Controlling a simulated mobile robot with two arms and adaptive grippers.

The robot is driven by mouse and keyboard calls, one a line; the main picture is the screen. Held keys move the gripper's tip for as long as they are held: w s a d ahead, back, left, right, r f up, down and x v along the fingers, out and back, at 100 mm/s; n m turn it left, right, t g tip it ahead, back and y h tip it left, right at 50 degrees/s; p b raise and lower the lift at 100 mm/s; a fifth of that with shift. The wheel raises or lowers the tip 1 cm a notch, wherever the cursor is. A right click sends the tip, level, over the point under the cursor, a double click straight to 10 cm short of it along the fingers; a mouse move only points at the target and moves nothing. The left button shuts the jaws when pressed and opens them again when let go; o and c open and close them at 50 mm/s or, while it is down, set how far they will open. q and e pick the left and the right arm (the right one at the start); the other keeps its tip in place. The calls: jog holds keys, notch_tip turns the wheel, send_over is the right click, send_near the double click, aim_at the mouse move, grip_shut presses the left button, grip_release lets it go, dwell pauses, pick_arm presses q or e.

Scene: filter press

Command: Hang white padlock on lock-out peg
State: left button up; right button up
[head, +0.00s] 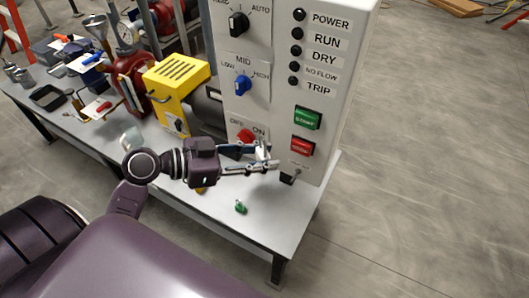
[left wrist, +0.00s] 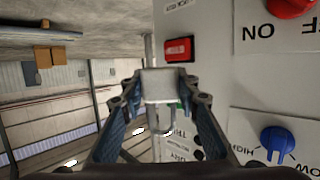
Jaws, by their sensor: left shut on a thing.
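My left gripper (head: 268,166) is shut on the white padlock (head: 262,151), in front of the lower part of the grey control panel. In the left wrist view the padlock's pale body (left wrist: 160,84) sits between the fingertips, with its shackle (left wrist: 166,121) pointing down in that picture. A small dark fitting (head: 288,179) shows at the panel's lower edge, just right of the fingertips, below a small label. I cannot tell clearly whether it is the lock-out peg. The padlock appears apart from it. My right gripper is not in view.
The control panel (head: 272,105) has a green start button (head: 307,118), a red button (head: 302,146) and knobs. A green padlock (head: 240,207) lies on the table (head: 275,222) below my gripper. A yellow machine (head: 177,80) stands to the left. The floor to the right is open.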

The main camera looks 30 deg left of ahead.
pick_arm(q)
jog(key=w+a+f+n+t+y, duration=0.1)
jog(key=f+n+y, duration=0.15)
jog(key=f, duration=0.35)
jog(key=w+a+f+n+t+y+b, duration=0.1)
jog(key=a+f+n+t+y, duration=0.15)
jog(key=f, duration=0.25)
jog(key=w+a+f+n+t+y, duration=0.1)
jog(key=f+n+y, duration=0.15)
jog(key=f, duration=0.35)
jog(key=s+d+f+y+b, duration=0.1)
jog(key=s+d+f+y, duration=0.15)
jog(key=d, duration=0.75)
jog(key=b+x, duration=0.4)
jog(key=x, duration=0.4)
jog(key=shift+w+r+n+h, duration=0.3)
jog(key=shift+w+n, duration=0.05)
jog(key=shift+w, duration=0.1)
jog(key=shift+f+g, duration=0.2)
jog(key=shift+g, duration=0.05)
